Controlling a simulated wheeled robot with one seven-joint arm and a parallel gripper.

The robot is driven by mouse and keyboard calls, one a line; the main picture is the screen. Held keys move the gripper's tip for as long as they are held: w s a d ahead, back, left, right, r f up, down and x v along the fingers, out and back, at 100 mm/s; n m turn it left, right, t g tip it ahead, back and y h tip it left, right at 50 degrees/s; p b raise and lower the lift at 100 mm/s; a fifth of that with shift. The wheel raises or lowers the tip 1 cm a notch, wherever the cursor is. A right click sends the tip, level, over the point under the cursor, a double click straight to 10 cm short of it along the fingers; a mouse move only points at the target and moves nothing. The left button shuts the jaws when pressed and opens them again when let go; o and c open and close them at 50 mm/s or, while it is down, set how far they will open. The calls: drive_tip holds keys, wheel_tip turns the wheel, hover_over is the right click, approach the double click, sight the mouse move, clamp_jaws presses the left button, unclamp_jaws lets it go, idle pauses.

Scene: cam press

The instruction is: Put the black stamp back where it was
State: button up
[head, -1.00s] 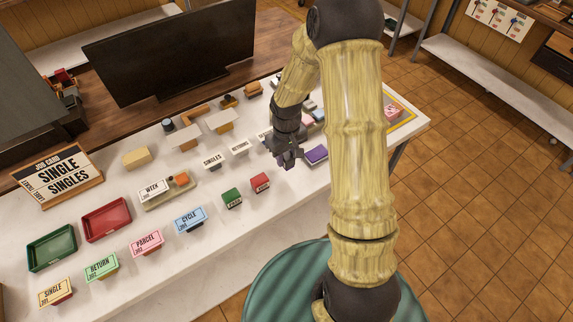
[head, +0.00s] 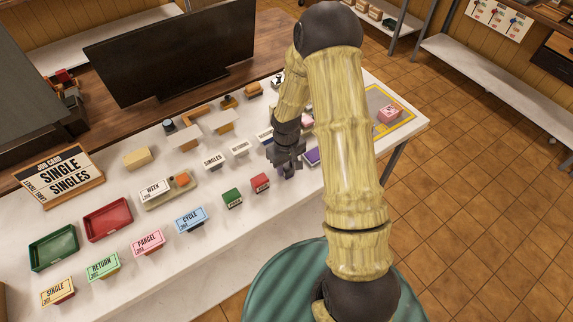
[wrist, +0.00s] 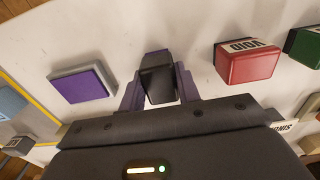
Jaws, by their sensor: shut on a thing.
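My gripper (wrist: 158,90) is shut on the black stamp (wrist: 156,76), a dark block between its two purple fingers in the wrist view. In the head view my gripper (head: 286,172) is low over the white counter (head: 330,200), between the red VOID stamp (head: 260,182) and the purple pad (head: 312,157). The black stamp is hard to make out there. I cannot tell whether it touches the counter. The purple pad (wrist: 83,88) also shows in the wrist view to the left, and the red VOID stamp (wrist: 246,62) to the right.
A green stamp (head: 232,197) stands left of the red one. A pink block (head: 390,114) sits on a yellow-edged mat (head: 409,128) at the counter's right end. Several ticket blocks and two trays line the left part. The counter's front strip near the gripper is clear.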

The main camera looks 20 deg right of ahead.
sight(286, 165)
drive_tip(key=shift+f, duration=0.15)
drive_tip(key=o, duration=0.8)
wheel_tip(286, 165, up, 12)
drive_tip(key=shift+r+b, duration=0.2)
drive_tip(key=shift+b, duration=0.75)
drive_tip(key=shift+w, duration=0.1)
